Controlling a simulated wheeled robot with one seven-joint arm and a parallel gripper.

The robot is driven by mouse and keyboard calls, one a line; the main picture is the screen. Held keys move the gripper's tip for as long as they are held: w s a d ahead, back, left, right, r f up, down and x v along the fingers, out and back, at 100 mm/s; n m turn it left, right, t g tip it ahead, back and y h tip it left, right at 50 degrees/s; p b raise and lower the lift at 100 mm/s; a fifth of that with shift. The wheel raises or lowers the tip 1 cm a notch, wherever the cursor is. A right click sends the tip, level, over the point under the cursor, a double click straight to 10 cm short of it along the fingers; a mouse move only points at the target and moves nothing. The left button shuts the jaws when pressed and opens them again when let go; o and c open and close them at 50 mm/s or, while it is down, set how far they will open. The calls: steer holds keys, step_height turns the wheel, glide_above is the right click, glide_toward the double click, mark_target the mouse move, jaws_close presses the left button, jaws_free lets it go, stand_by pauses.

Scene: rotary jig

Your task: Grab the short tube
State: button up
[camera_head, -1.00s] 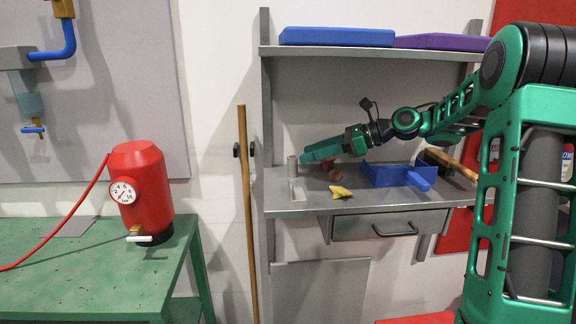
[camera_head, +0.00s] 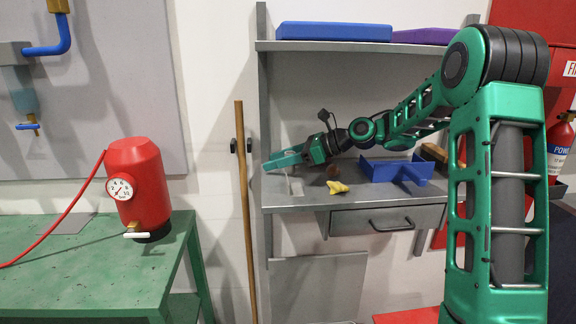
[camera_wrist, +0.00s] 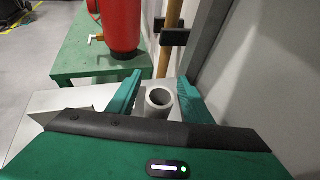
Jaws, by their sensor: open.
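The short tube (camera_wrist: 159,102) is a grey hollow cylinder standing upright, its open top facing the wrist camera. In the wrist view it stands between the two green fingers of my gripper (camera_wrist: 158,97), with a gap visible on each side. The fingers are open, and I cannot tell exactly how deep the tube sits between them. In the head view my gripper (camera_head: 283,160) is at the left end of the grey workbench shelf (camera_head: 300,202); its fingers hide most of the tube there.
A blue tray (camera_head: 394,170) and a yellow piece (camera_head: 338,187) lie to the right on the shelf. A wooden pole (camera_head: 245,200) and the shelf's upright post (camera_head: 264,100) stand close at the left. A red tank (camera_head: 139,188) stands on a green table (camera_head: 90,265).

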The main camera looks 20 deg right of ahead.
steer(key=c, duration=1.2)
steer(key=shift+o, duration=0.2)
